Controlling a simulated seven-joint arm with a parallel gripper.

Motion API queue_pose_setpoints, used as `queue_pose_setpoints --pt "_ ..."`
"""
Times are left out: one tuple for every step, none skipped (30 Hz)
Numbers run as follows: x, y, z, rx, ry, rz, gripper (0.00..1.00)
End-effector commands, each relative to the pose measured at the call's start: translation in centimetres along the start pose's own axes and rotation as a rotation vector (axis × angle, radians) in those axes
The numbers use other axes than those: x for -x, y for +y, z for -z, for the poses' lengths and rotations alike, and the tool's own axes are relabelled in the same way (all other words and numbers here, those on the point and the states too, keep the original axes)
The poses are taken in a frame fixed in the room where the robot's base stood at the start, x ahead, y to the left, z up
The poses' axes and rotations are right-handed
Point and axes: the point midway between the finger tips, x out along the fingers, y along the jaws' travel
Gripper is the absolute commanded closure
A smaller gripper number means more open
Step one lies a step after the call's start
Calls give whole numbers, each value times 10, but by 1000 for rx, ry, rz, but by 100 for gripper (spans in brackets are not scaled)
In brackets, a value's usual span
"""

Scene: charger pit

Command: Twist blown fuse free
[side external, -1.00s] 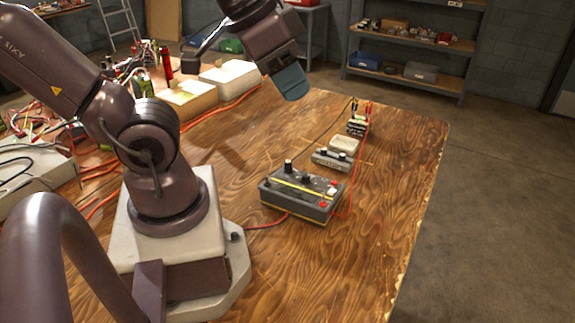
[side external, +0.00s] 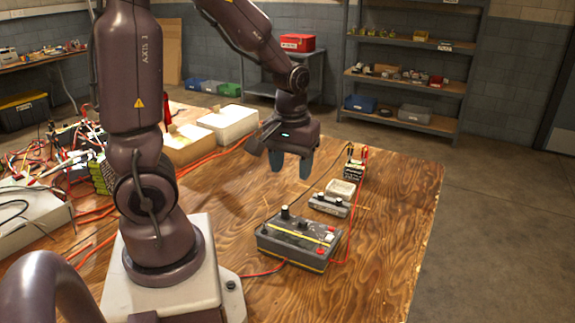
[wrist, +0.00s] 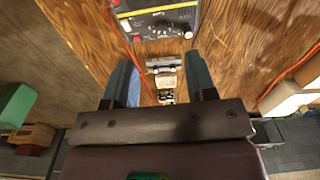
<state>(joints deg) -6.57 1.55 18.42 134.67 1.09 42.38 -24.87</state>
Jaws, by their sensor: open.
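My gripper (side external: 291,168) is open and empty, pointing down above the table, behind the charger parts. In the wrist view its two blue-grey fingers (wrist: 160,68) stand apart. A dark grey box (side external: 300,238) with black knobs, a yellow stripe and red and white buttons sits on the table, nearer the camera than my gripper. It also shows at the top of the wrist view (wrist: 168,24). Behind it lie a smaller grey unit with dark knobs (side external: 328,206), a pale block (side external: 342,188) and a dark battery-like block (side external: 354,173) with clips. I cannot tell which part is the blown fuse.
Red and black leads (side external: 357,205) run along the row of devices. Pale boxes (side external: 228,122) and orange cables (side external: 205,160) lie at the back left. Tangled wires and boards crowd the far left. The wooden table (side external: 385,250) is clear at right.

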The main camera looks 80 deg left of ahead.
Motion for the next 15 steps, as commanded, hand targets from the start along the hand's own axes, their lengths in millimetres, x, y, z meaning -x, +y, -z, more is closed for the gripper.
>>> queue_pose_setpoints --pt "-15 -10 10 114 -13 38 49" --pt "-22 -15 16 183 -11 55 49" --pt "-30 -23 24 278 -5 77 49" --pt "-36 -28 29 350 4 92 49" --pt "-40 -32 35 414 17 100 49" --pt "-43 -36 41 488 33 105 49" --pt "-44 -38 45 537 48 104 49" --pt "-43 -38 48 579 62 98 49" --pt "-41 -38 53 627 82 85 49" --pt "-40 -37 55 657 92 77 49" --pt "-40 -37 56 682 99 72 49" --pt "-40 -36 57 710 104 67 49" --pt "-40 -36 57 727 107 64 49" --pt "-41 -36 57 741 109 62 49" --pt "-42 -36 58 752 110 61 49"
